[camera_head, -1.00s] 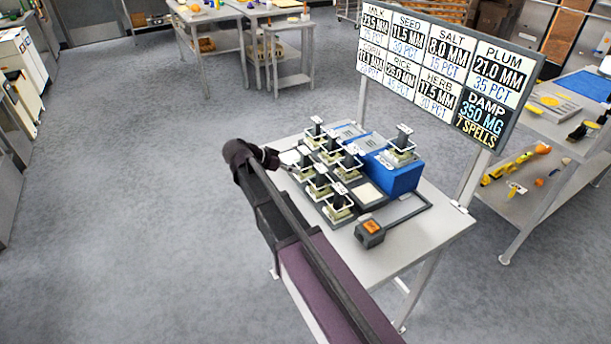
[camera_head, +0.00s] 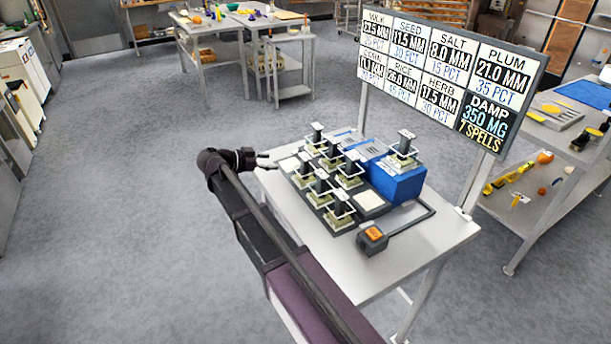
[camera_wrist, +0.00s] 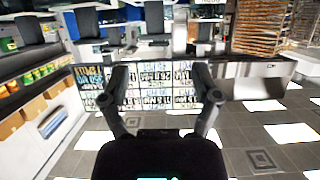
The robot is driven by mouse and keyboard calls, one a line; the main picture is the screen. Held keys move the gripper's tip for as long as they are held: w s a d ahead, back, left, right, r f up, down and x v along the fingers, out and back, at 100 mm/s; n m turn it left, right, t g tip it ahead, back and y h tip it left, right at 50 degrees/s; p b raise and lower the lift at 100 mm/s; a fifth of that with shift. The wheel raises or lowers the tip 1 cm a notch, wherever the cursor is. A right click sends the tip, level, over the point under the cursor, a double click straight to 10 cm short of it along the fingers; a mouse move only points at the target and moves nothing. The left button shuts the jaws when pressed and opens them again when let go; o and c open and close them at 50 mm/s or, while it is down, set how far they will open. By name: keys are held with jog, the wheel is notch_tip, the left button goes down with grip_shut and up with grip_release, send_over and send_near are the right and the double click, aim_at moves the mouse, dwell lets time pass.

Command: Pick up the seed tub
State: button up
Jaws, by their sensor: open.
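Several pale tubs with white loop frames and dark upright posts stand in a dark rack (camera_head: 333,226) on the grey table. One more such tub (camera_head: 403,155) stands on a blue box (camera_head: 398,185). Their labels are too small to read, so I cannot tell which one is the seed tub. My gripper (camera_head: 270,160) is at the table's left edge, left of the rack and apart from the tubs. In the wrist view my gripper (camera_wrist: 160,85) is open, with nothing between its fingers. Dark posts show along the top of that view.
A sign board (camera_head: 445,75) with a "SEED" panel stands behind the table. A grey device with an orange face (camera_head: 372,239) sits at the table's front, joined to a dark bar. A shelf table (camera_head: 560,145) is at the right. Floor to the left is clear.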

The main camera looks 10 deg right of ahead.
aim_at(302, 162)
jog(key=shift+b+x, duration=1.2)
jog(key=shift+x, duration=2.65)
jog(key=shift+s+b+x, duration=0.2)
jog(key=shift+b+x, duration=0.25)
jog(key=shift+x, duration=0.85)
jog(key=shift+s+b+x, duration=0.15)
jog(key=shift+b+x, duration=0.3)
jog(key=shift+x, duration=0.9)
jog(key=shift+d+f, duration=0.1)
grip_shut()
